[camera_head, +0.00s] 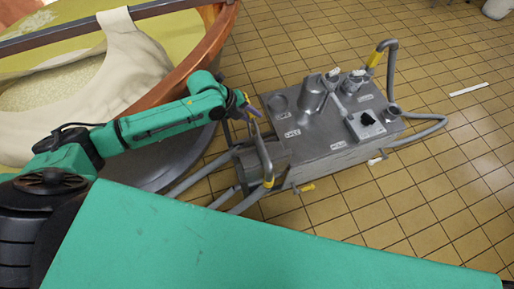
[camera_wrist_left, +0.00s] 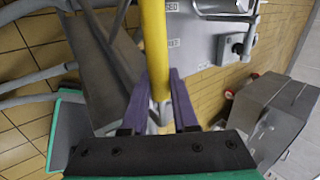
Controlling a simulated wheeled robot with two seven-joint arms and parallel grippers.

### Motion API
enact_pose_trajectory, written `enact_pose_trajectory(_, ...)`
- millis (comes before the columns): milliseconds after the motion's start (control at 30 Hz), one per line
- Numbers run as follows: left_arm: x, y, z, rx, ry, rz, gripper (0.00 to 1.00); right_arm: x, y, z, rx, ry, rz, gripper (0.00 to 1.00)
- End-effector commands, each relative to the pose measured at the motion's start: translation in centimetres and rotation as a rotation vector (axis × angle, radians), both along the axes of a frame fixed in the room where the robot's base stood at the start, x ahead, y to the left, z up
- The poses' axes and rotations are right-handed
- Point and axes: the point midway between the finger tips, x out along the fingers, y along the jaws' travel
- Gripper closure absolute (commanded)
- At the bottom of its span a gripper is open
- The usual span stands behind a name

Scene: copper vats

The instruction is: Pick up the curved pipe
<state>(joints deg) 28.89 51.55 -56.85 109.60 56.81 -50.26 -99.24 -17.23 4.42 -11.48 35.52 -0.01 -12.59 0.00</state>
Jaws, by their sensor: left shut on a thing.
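The curved pipe (camera_head: 265,158) is a slim grey bent tube with a yellow band near its lower end, at the left side of the grey machine in the head view. In the left wrist view its yellow part (camera_wrist_left: 155,40) runs down between the purple fingers. My left gripper (camera_head: 244,103) is at the pipe's upper end, shut on it. The fingers also show on both sides of the pipe in the wrist view (camera_wrist_left: 159,80). The pipe's exact contact with the fingers is partly hidden in the head view. My right gripper is out of view.
The grey metal machine (camera_head: 322,135) stands on the tiled floor, with a second curved, yellow-banded pipe (camera_head: 391,70) at its right. Grey hoses (camera_head: 197,172) run beside it. A copper vat (camera_head: 203,48) with a draped cloth is at upper left. Open floor (camera_head: 440,180) lies to the right.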

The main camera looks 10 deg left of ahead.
Motion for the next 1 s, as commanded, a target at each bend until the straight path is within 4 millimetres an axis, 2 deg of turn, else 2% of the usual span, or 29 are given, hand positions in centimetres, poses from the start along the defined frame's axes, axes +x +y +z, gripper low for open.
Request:
enact_pose_trajectory(200, 0.2, 0.0, 0.6, -0.002, -0.006, 0.001, 1.0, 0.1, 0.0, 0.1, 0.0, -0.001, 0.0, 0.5)
enact_pose_trajectory(367, 0.3, 0.0, 2.4, -0.002, -0.009, 0.002, 1.0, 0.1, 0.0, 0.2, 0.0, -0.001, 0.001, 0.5)
enact_pose_trajectory(567, 0.2, 0.0, 6.4, -0.003, -0.01, 0.0, 1.0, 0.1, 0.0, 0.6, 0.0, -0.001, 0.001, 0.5)
enact_pose_trajectory(1000, 0.2, 0.0, 17.0, -0.003, -0.01, 0.002, 1.0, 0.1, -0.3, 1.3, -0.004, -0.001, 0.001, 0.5)
